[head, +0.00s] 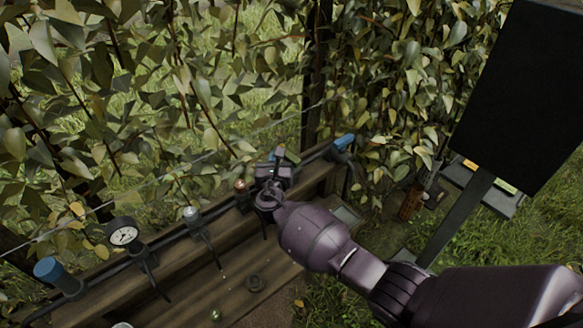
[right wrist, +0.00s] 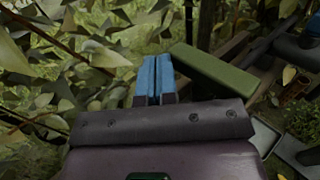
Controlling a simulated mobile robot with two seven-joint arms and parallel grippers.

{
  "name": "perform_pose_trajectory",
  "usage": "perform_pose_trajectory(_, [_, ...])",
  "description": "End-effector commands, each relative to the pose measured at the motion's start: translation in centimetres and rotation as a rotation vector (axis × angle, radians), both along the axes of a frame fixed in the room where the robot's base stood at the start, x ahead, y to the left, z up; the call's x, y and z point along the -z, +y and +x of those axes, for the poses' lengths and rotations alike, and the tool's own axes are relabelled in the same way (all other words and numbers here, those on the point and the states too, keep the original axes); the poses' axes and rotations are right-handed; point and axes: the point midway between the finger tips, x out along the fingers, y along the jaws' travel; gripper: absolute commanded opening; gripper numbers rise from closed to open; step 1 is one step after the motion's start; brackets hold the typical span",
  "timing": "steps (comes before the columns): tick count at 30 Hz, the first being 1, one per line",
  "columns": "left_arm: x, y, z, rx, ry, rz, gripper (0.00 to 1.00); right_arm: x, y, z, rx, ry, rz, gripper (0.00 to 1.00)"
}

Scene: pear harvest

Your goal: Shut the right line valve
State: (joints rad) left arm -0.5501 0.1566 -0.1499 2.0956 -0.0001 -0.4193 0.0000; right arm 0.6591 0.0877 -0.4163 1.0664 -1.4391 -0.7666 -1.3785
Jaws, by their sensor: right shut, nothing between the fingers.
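A green bar-shaped handle (right wrist: 212,80), which looks like the right line valve's lever, lies slanted just right of my right gripper's fingers in the right wrist view. In the head view only a small part of the green handle (head: 291,156) shows behind my gripper. My right gripper (head: 278,153) is over the right part of the dark pipe. Its two blue-tipped fingers (right wrist: 154,79) are together with nothing between them. Whether they touch the handle I cannot tell. The valve's body is hidden behind my gripper. My left gripper is not in view.
A dark pipe runs along a wooden beam (head: 225,238), with a blue end piece (head: 343,142) at right and another (head: 47,268) at left. A gauge (head: 123,234) and small fittings stand along it. Leafy branches hang close behind. A dark panel (head: 520,90) stands at right.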

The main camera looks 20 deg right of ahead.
Motion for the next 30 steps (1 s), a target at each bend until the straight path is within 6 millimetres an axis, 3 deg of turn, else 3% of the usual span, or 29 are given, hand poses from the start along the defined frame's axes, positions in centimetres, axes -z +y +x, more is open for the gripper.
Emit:
perform_pose_trajectory(17, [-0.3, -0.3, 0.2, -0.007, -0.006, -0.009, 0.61, 0.0, 0.1, -0.4, 0.0, 0.0, 0.0, 0.0])
perform_pose_trajectory(23, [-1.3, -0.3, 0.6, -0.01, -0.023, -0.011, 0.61, -0.4, 0.7, -2.7, 0.0, -0.002, 0.0, 0.0])
perform_pose_trajectory(30, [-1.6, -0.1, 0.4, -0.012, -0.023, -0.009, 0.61, -0.3, 1.7, -6.8, 0.0, -0.001, 0.002, 0.0])
